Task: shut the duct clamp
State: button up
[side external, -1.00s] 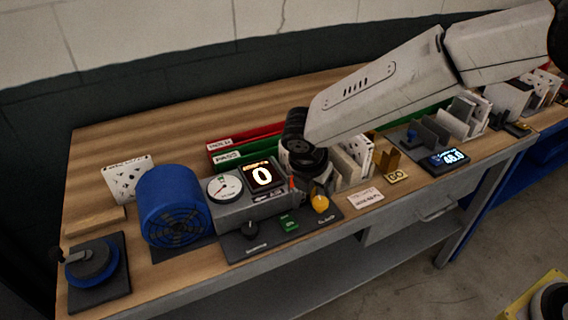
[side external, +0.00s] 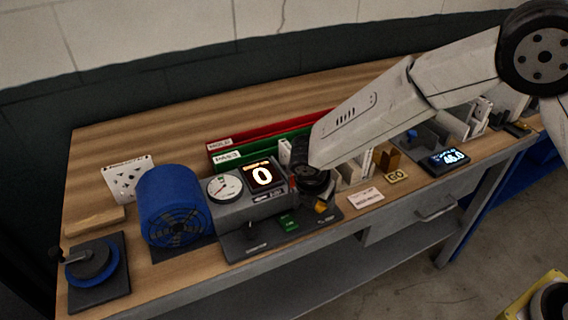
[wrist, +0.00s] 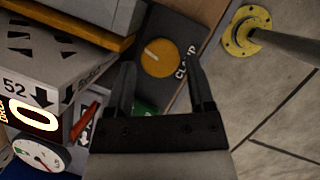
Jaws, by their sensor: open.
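The clamp control is a round yellow-orange knob (wrist: 155,58) with a pale pointer line, on a dark panel marked CLAMP in the wrist view. In the side view the knob (side external: 321,207) shows just below my gripper, partly hidden. My gripper (wrist: 160,66) is open, with its dark fingers either side of the knob in the picture. I cannot tell whether they touch it. In the side view my gripper (side external: 314,188) is low over the right end of the panel. A red lever (wrist: 86,121) sticks out beside the grey housing (wrist: 78,98).
Left of the knob are a green button (side external: 288,222), a dark knob (side external: 251,231), a display reading 0 (side external: 264,175) and a dial gauge (side external: 225,187). A blue fan drum (side external: 173,205) stands further left. Red (side external: 270,133) and green trays lie behind. Upright filters (side external: 352,170) stand right.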

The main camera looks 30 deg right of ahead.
jog(key=shift+w+d+f, duration=0.1)
jog(key=shift+d+f, duration=0.1)
jog(key=shift+f, duration=0.35)
grip_shut()
jog(key=shift+m, duration=0.4)
jog(key=shift+w+m+g, duration=0.1)
jog(key=shift+m+g, duration=0.5)
jog(key=shift+m, duration=0.7)
jog(key=shift+w+m+g, duration=0.1)
jog(key=shift+m+g, duration=0.5)
jog(key=shift+m, duration=0.7)
